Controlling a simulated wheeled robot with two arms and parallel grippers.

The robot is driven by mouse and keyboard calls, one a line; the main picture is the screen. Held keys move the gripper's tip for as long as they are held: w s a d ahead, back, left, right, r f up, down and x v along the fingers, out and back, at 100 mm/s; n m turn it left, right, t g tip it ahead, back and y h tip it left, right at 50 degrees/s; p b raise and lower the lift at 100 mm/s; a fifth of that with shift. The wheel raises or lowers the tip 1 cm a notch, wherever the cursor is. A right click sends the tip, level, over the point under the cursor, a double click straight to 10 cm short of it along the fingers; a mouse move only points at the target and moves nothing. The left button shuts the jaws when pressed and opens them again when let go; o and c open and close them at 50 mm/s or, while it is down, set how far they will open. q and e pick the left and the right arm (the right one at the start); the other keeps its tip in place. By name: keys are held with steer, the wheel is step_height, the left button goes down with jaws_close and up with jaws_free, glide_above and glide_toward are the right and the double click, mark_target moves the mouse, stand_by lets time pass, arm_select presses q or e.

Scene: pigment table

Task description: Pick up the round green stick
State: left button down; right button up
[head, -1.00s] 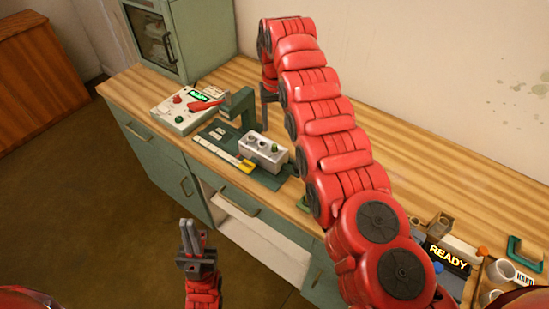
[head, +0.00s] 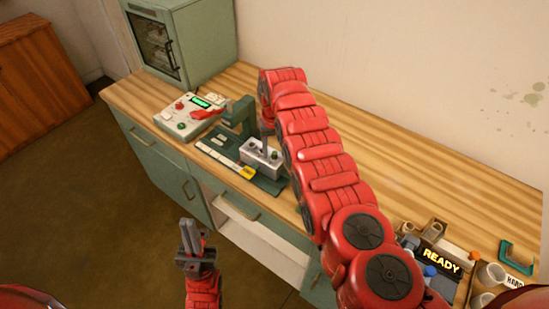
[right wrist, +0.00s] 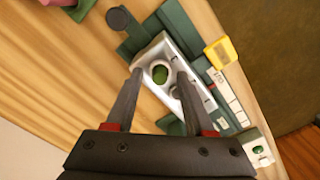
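The round green stick (right wrist: 160,74) stands in a hole of a pale grey block (right wrist: 165,48). In the right wrist view only its rounded top shows, and its lower part is hidden in the block. My right gripper (right wrist: 160,82) is open, one finger on each side of the stick, with gaps to it. In the head view, my right gripper (head: 268,141) points down over the block (head: 252,160), and the stick's green top (head: 274,156) shows beside it. My left gripper (head: 190,224) hangs in front of the cabinet, away from the block; its finger gap is unclear.
A green stand (head: 239,115) rises close behind the block, and a yellow piece (head: 247,173) lies in front. A control box (head: 188,117) stands to the left. At the right are a READY sign (head: 441,262) and cups (head: 489,274). The worktop behind my right arm is clear.

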jaws_close()
steer(key=shift+r, duration=0.2)
